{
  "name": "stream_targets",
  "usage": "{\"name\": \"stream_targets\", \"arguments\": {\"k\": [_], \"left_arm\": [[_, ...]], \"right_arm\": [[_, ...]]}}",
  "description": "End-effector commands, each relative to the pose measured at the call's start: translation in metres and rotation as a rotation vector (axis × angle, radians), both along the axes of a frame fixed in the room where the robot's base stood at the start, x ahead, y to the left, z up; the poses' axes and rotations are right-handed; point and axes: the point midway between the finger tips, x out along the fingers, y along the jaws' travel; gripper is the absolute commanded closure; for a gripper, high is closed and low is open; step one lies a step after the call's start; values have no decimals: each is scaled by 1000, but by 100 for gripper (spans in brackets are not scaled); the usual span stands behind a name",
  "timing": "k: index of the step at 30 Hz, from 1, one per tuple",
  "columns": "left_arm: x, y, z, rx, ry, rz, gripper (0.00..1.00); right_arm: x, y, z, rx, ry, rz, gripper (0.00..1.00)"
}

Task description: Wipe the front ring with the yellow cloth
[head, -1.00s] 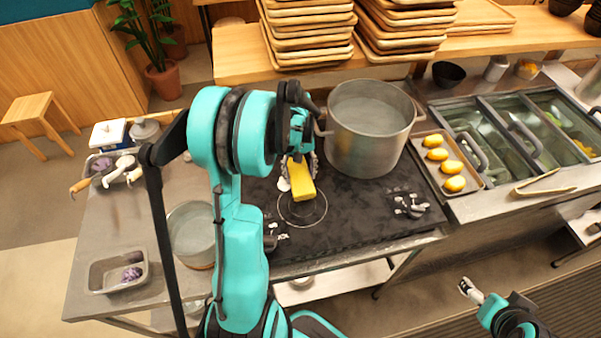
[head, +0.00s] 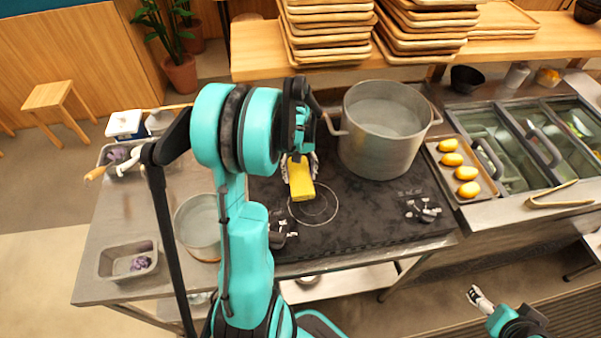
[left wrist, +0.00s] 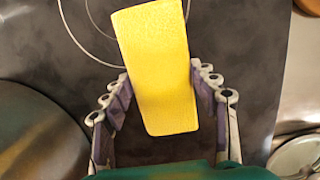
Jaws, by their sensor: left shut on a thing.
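The yellow cloth (head: 300,180) is a folded block, and it also shows large in the left wrist view (left wrist: 158,70). My left gripper (left wrist: 160,98) is shut on it, one finger on each long side. The front ring (head: 314,204) is a thin pale double circle on the black cooktop (head: 350,220). The cloth's near end lies over or just above the ring's far edge; I cannot tell whether it touches the surface. In the left wrist view the cloth hides part of the ring (left wrist: 82,40). My right gripper (head: 479,298) is at the lower right, away from the cooktop.
A large steel pot (head: 385,130) stands just right of the left gripper. A smaller pot (head: 198,225) stands left of the cooktop. Control knobs (head: 422,210) sit at the front right. A tray (head: 440,160) holds several yellow items. The cooktop right of the ring is clear.

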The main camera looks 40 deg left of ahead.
Motion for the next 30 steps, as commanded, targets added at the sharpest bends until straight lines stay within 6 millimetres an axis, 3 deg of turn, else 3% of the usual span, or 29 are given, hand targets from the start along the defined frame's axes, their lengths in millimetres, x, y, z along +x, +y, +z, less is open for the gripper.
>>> {"name": "stream_targets", "arguments": {"k": [8, 30], "left_arm": [[2, -2, -1, 0, 0, 0, 75], [32, -25, -1, 1, -1, 0, 75]], "right_arm": [[0, 0, -1, 0, 0, 0, 20], [0, 0, -4, 0, 0, 0, 20]]}}
